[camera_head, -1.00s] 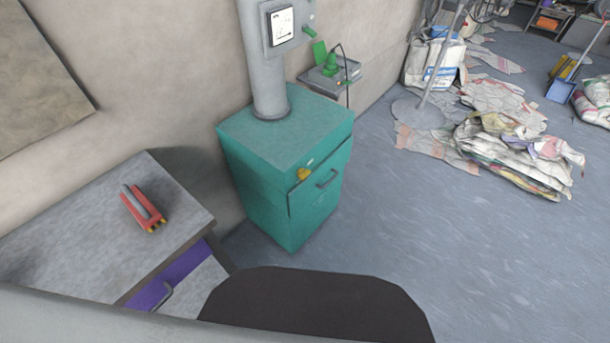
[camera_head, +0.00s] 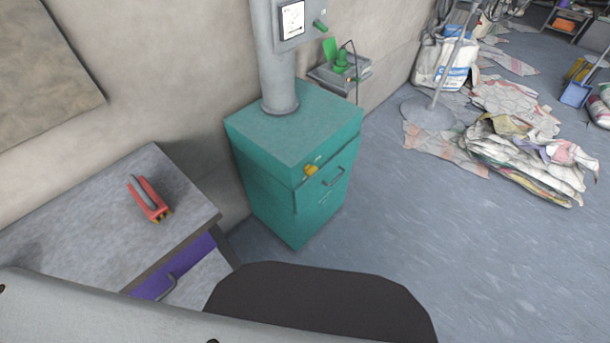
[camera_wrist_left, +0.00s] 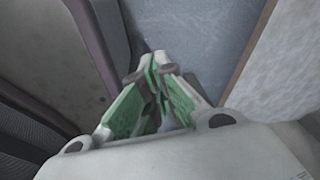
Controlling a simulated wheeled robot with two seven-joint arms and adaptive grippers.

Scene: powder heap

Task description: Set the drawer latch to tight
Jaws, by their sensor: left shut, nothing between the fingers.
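The teal cabinet (camera_head: 270,185) stands against the wall in the middle of the head view. Its front has a drawer or door with a grey handle (camera_head: 334,177). A yellow latch knob (camera_head: 311,170) sits near the top of that front, beside a small pale label. The latch's setting is too small to read. My left gripper (camera_wrist_left: 158,66) shows only in the left wrist view; its green-padded fingers meet at the tips, with nothing between them. It is above the floor, away from the cabinet. My right gripper is in neither view.
A grey table (camera_head: 100,225) with a purple drawer (camera_head: 175,270) stands at the left, holding a red tool (camera_head: 152,200). A grey pipe (camera_head: 275,60) rises from the cabinet top. Rumpled sacks (camera_head: 525,160) lie at the right. The floor (camera_head: 420,250) before the cabinet is clear.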

